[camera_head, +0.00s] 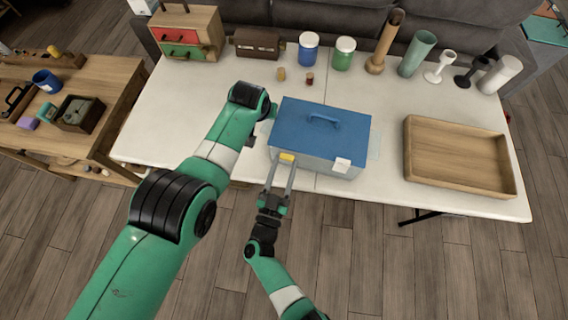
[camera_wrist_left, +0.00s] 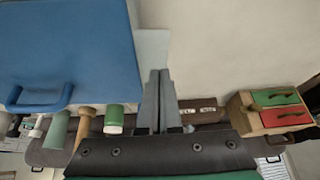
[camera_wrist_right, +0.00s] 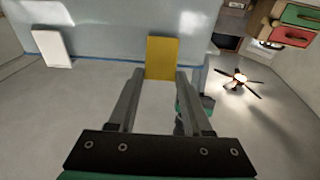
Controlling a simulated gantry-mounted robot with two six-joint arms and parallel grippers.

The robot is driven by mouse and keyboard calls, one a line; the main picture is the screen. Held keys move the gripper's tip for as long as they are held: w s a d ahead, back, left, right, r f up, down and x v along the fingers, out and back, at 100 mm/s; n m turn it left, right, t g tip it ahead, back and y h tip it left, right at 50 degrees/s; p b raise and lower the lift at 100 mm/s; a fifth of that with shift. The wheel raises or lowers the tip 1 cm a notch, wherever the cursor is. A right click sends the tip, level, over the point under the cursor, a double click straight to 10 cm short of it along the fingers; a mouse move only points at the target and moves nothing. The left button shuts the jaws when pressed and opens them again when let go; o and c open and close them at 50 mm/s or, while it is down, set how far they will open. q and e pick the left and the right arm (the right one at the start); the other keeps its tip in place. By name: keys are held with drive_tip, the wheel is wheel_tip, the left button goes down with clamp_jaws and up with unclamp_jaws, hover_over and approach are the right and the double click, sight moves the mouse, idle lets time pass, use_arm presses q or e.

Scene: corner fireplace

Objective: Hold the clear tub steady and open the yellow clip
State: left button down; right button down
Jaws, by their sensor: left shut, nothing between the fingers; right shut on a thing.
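The clear tub (camera_head: 312,168) stands on the white table under a blue lid (camera_head: 325,125) with a handle. The yellow clip (camera_head: 287,157) is on its front wall and also shows in the right wrist view (camera_wrist_right: 162,58). My right gripper (camera_head: 281,165) comes from the front, with one finger on each side of the clip, and is shut on it. My left gripper (camera_wrist_left: 158,75) is shut and empty at the tub's left side, by a clear side flange (camera_wrist_left: 152,48). Whether its fingertips touch the flange is unclear. In the head view my left arm largely hides it.
A wooden tray (camera_head: 458,155) lies right of the tub. Behind stand a blue jar (camera_head: 308,50), a green jar (camera_head: 343,54), several tube-like vessels, a brown box (camera_head: 257,44) and a drawer cabinet (camera_head: 187,34). A wooden side table (camera_head: 110,85) is at left.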

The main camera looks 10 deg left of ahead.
use_arm(q)
drive_tip(key=shift+s+f, duration=0.1)
drive_tip(key=shift+f, duration=0.15)
use_arm(e)
drive_tip(key=shift+a+f, duration=0.1)
drive_tip(key=shift+c, duration=1.6)
unclamp_jaws()
drive_tip(key=shift+s, duration=0.1)
drive_tip(key=s+a+f, duration=0.1)
drive_tip(key=s, duration=1)
drive_tip(key=shift+s+a+f, duration=0.2)
drive_tip(key=shift+s+f, duration=0.05)
use_arm(q)
drive_tip(key=shift+r, duration=0.1)
use_arm(e)
drive_tip(key=shift+r, duration=0.1)
use_arm(q)
wheel_tip(320, 180, up, 6)
drive_tip(key=p, duration=0.6)
drive_tip(key=shift+r, duration=0.2)
use_arm(e)
wheel_tip(320, 180, up, 6)
drive_tip(key=shift+f, duration=0.1)
